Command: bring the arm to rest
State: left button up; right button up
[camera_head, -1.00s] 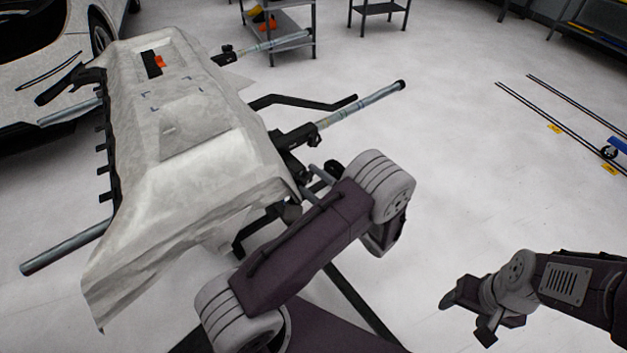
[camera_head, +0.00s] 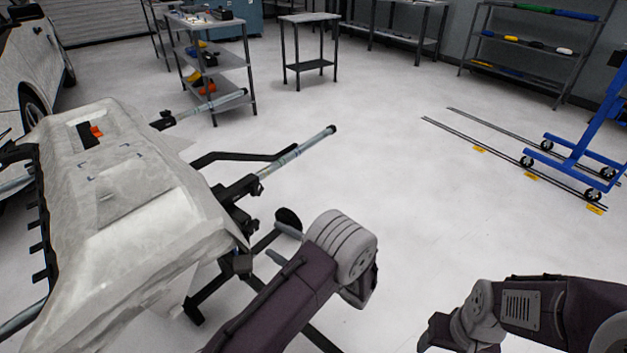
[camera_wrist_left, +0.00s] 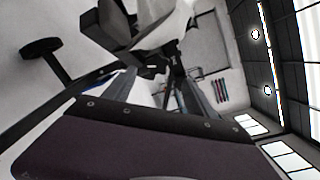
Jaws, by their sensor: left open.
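My left arm rises from the bottom middle of the head view and bends at a grey joint. My left gripper (camera_head: 283,259) is mostly hidden behind that arm. Only small finger parts show at its left edge, beside the stand and apart from the panel, and nothing is seen held. My right arm comes in from the right. My right gripper (camera_head: 437,335) is low in the picture and cut by the bottom edge, so its opening cannot be judged.
A pale wrapped panel (camera_head: 150,205) rests on a stand (camera_head: 240,188) at left, close to my left arm. A dark round part (camera_head: 289,216) of the stand also shows in the left wrist view (camera_wrist_left: 41,47). Shelves line the back. A blue frame (camera_head: 590,130) stands right. The middle floor is clear.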

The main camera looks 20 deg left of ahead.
pick_arm(q)
jog(key=a+r+n+g, duration=0.2)
jog(key=a+r+n, duration=0.2)
jog(key=a+r, duration=0.15)
jog(key=s+a+r+n+g+h, duration=0.1)
jog(key=s+g, duration=0.1)
jog(key=s, duration=0.1)
jog(key=s+a+r+n+g+h, duration=0.1)
jog(key=s+a+n+g, duration=0.1)
jog(key=s, duration=0.1)
jog(key=s+a+r+n+g, duration=0.1)
jog(key=s+a, duration=0.1)
jog(key=s, duration=0.2)
jog(key=shift+s+g+h, duration=0.1)
jog(key=shift+g+h, duration=0.3)
jog(key=s+d+f+n+g+h, duration=0.1)
jog(key=s+d+f+n+h, duration=0.15)
jog(key=s+d+h, duration=0.2)
jog(key=s+d+f+n+h, duration=0.1)
jog(key=s+d+f+h, duration=0.25)
jog(key=s, duration=0.25)
jog(key=w+d+f+t+h, duration=0.2)
jog(key=d+f+t+h, duration=0.15)
jog(key=d+h, duration=0.4)
notch_tip(320, 180, up, 28)
jog(key=w+d+y+p, duration=0.1)
jog(key=y+p, duration=0.1)
jog(key=p, duration=2.6)
jog(key=shift+w, duration=0.25)
